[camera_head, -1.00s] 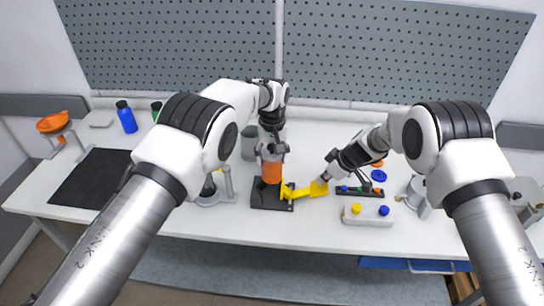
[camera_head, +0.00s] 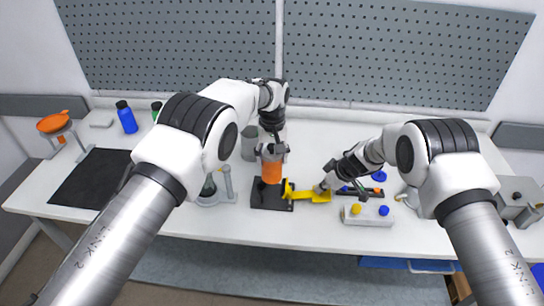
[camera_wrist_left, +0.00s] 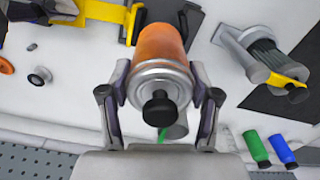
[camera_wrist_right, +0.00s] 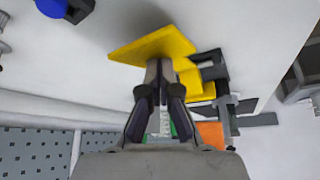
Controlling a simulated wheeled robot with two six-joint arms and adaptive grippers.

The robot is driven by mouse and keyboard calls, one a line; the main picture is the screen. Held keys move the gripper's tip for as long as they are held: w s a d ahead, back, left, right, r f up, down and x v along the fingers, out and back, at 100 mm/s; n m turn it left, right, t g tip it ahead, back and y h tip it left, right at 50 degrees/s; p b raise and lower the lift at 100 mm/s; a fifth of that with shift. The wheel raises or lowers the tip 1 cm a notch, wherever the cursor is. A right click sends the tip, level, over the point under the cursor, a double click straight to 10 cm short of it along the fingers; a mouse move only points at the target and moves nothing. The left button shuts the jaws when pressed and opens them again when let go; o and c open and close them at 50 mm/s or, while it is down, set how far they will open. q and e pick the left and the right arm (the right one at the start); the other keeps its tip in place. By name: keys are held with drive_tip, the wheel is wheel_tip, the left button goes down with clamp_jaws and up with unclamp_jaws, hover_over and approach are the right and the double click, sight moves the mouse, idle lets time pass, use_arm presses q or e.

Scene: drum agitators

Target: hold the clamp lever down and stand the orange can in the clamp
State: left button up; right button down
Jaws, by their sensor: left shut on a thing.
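The orange can (camera_head: 272,172) has a metal top with a black knob and looks upright. My left gripper (camera_head: 271,155) is shut on its upper part; in the left wrist view the can (camera_wrist_left: 160,50) sits between the fingers. The can is over the clamp's black base (camera_head: 263,200); I cannot tell whether its bottom touches the base. The yellow clamp lever (camera_head: 313,196) extends to the right and lies nearly flat. My right gripper (camera_head: 321,188) is at the lever's outer end. In the right wrist view its fingertips are together, against or just above the yellow paddle (camera_wrist_right: 155,45).
A grey cylinder (camera_head: 249,145) stands behind the clamp, and a stand with a flask (camera_head: 208,190) is to its left. A white block with yellow and blue knobs (camera_head: 367,217) is to the right. A black mat (camera_head: 90,180) lies at left.

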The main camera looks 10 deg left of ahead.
sight(272, 172)
drive_tip(key=shift+f, duration=0.65)
use_arm(q)
drive_tip(key=shift+f, duration=1)
use_arm(e)
drive_tip(key=shift+s, duration=0.1)
use_arm(q)
drive_tip(key=shift+f, duration=2)
drive_tip(key=shift+f, duration=0.1)
drive_tip(key=shift+f, duration=1)
drive_tip(key=shift+f, duration=0.4)
drive_tip(key=o, duration=1.6)
drive_tip(key=shift+c, duration=0.2)
